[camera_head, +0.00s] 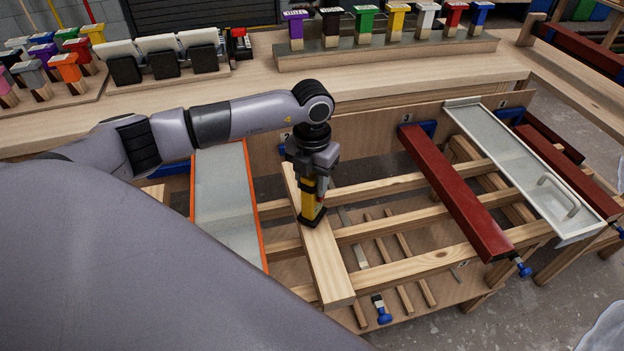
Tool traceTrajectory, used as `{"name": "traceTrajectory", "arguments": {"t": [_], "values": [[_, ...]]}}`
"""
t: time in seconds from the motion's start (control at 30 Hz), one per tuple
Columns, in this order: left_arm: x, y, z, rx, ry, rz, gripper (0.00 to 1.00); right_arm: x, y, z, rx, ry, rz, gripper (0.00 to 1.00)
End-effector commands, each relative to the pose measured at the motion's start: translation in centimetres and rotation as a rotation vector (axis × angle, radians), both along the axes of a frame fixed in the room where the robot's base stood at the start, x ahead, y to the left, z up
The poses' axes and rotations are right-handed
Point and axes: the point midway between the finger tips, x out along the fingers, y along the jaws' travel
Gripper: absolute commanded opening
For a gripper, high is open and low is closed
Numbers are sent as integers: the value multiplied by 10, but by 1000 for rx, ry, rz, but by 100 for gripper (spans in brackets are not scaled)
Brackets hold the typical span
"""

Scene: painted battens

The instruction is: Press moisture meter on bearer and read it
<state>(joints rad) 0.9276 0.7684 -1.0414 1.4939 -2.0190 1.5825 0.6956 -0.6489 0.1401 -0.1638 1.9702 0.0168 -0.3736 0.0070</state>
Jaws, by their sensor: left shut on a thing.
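My left gripper (313,174) points down and is shut on a yellow and black moisture meter (308,198). The meter is upright, and its black foot is at the top face of a bare wooden piece (327,262), seemingly the bearer. I cannot tell whether the foot touches the wood or how hard it presses. The bare piece lies across several pale wooden rails (415,264). The meter's reading cannot be seen from here. My right gripper is not in view.
A dark red batten (455,190) and a grey tray with a handle (505,160) lie to the right across the rails. An orange-edged grey panel (225,200) lies left.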

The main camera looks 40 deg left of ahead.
Motion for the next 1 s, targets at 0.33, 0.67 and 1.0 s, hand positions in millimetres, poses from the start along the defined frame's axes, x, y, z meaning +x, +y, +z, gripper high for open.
{"name": "traceTrajectory", "arguments": {"t": [0.33,0.67,1.0], "values": [[0,0,-2,0,-1,0,17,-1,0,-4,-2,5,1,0],[0,0,-6,0,-1,0,17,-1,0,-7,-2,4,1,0],[0,0,-10,0,-1,0,17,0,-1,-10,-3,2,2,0]]}}
